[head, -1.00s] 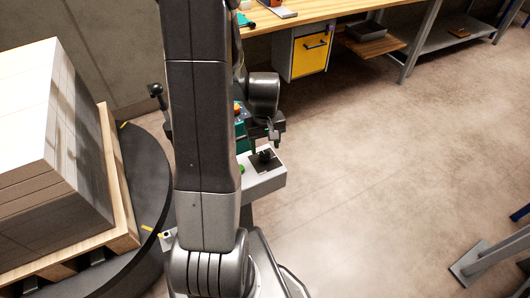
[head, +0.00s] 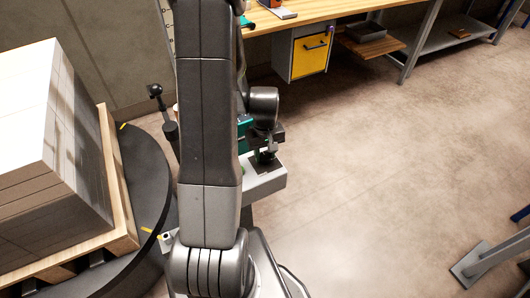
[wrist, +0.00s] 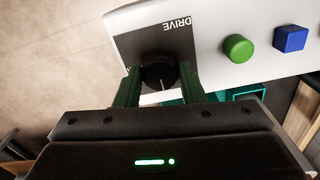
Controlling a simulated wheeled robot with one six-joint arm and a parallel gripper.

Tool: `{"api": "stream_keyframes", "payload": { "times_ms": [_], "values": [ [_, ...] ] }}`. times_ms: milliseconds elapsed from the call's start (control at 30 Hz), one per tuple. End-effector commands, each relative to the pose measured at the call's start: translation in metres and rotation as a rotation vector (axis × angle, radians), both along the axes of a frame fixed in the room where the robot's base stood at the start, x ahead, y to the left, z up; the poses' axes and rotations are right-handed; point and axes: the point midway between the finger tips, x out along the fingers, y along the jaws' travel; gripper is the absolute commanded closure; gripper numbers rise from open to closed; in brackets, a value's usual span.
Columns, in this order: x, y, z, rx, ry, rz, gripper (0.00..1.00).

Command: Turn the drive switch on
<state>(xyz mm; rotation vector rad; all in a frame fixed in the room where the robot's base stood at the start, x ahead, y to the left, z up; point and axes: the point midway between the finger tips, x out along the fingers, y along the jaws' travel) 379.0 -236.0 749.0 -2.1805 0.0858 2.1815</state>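The drive switch (wrist: 158,72) is a round black knob with a white mark, on a dark plate whose word DRIVE reads upside down in the wrist view. The plate belongs to a light control box (head: 268,184), low in the middle of the head view. My gripper (wrist: 160,78) is down at the switch, one green-tinted finger on each side of the knob. The fingers stand apart, and I cannot tell whether they touch the knob. In the head view my gripper (head: 265,153) hides most of the knob.
A green button (wrist: 238,48) and a blue square button (wrist: 290,39) sit beside the plate. At left, a stack of reams (head: 60,150) stands on a wooden pallet (head: 122,205) over a dark round turntable (head: 150,185). A workbench (head: 320,12) is behind; the floor at right is mostly clear.

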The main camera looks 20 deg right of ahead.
Motion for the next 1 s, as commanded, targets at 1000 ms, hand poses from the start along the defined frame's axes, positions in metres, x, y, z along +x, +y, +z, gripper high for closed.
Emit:
{"api": "stream_keyframes", "payload": {
  "times_ms": [1000],
  "values": [
    [0.0009, -0.0006, -0.0003, -0.001, -0.003, -0.64, 0.87]
  ]
}}
